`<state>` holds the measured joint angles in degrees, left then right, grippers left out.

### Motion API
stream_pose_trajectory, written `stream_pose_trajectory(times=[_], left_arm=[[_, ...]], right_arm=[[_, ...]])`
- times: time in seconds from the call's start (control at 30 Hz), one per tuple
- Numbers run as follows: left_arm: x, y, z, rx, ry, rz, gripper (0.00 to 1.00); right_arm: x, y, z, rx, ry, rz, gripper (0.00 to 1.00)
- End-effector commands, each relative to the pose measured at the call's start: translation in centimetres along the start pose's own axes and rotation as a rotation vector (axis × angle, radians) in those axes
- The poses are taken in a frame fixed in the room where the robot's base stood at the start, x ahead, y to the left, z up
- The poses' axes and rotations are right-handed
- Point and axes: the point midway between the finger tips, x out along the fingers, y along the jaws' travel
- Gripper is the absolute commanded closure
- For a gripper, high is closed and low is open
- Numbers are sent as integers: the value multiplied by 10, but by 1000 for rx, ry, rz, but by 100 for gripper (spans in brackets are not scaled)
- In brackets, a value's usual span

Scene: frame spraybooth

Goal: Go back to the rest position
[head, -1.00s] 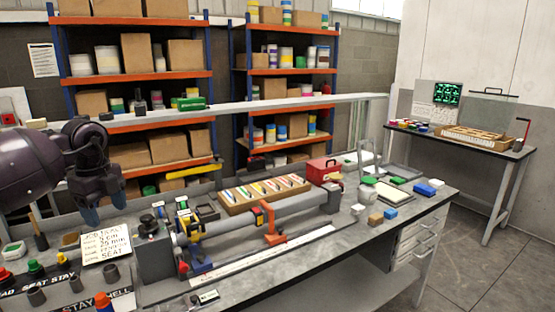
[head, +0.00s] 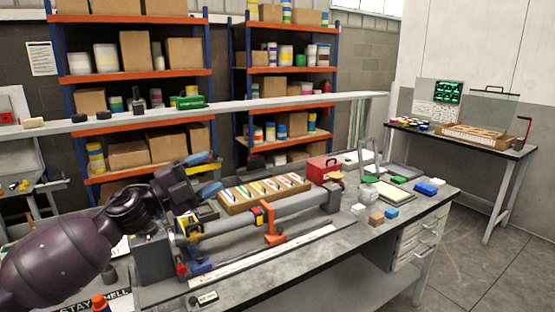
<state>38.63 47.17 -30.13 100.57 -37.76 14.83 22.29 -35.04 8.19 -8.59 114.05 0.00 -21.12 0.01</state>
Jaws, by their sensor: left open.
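My left arm reaches in from the lower left in the head view. My left gripper (head: 205,174) is open, its two blue fingertips apart and pointing to the right. Nothing shows between the fingers. In the picture it lies over the left part of the workbench (head: 345,241), by the left end of a wooden tray (head: 236,208) of coloured tools. The arm hides much of the left bench end, including most of the card there. My right gripper is not in view.
A clamped grey tube (head: 300,204) lies along the bench, with an orange clamp (head: 273,235) on it. A red box (head: 323,168) and small blocks stand to the right. Shelving (head: 140,74) is behind. The floor (head: 500,262) at right is clear.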

Motion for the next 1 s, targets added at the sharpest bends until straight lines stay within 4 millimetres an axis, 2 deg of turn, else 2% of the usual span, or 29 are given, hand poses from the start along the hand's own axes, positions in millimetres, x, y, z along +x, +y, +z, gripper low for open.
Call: stream_pose_trajectory(times=[0.03, 0.27, 0.47, 0.73, 1.0], left_arm=[[-8, 15, 3, -62, -61, -52, 35], [-56, 80, 20, -317, -363, -177, 35], [-114, 152, 21, -562, -608, -197, 35], [-200, 247, -8, -906, -873, -215, 35], [-290, 322, -62, -1152, -1083, -277, 35]], right_arm=[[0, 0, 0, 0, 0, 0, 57], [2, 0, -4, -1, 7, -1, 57], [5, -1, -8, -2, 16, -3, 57], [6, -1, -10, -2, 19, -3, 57], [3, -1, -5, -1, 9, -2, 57]])
